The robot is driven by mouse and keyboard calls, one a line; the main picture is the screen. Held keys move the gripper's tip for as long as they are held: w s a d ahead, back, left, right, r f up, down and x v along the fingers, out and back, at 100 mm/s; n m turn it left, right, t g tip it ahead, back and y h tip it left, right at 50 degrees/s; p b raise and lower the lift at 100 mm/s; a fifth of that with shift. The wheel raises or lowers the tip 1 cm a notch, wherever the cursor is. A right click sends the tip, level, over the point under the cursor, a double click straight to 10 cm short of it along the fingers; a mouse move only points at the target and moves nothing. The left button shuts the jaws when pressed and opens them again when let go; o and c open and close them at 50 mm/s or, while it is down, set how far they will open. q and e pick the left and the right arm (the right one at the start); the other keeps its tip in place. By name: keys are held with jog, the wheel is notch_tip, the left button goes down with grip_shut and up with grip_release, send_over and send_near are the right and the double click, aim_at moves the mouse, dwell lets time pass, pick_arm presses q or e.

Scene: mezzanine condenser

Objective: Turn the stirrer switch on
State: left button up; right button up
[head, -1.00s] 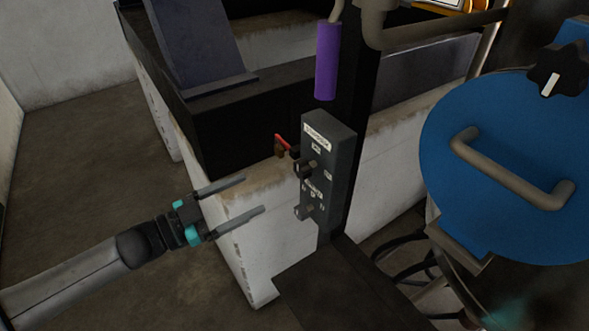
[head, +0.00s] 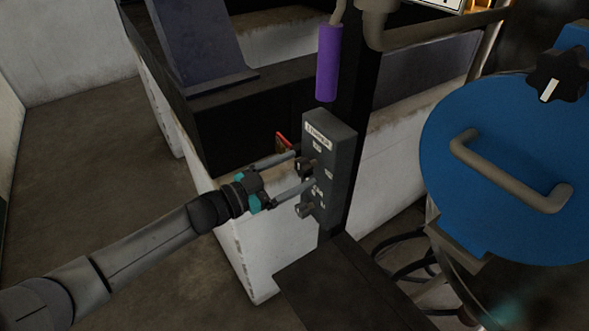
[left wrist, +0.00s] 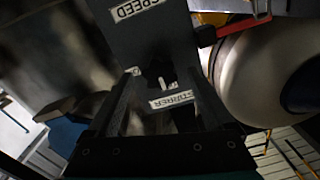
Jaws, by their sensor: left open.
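The dark grey control box (head: 341,170) is fixed to a black post in the head view, with a label near its top and knobs on its left-facing side. A lower knob (head: 303,210) shows below my left gripper (head: 303,169). The gripper is open, its two fingers reaching the box's face around the upper knob (head: 302,165), which is partly hidden. In the left wrist view the STIRRER label (left wrist: 172,99) appears upside down between the fingers, with a dark knob bearing a white mark near it. The SPEED label (left wrist: 136,8) is farther up. Contact cannot be told.
A red handle (head: 283,139) sits just behind the fingers. A purple grip (head: 327,62) hangs above the box. A blue lid (head: 500,130) with a handle and black knob stands to the right. The floor at left is clear.

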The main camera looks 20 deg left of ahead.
pick_arm(q)
jog(key=shift+w, duration=0.1)
grip_shut()
dwell(0.8)
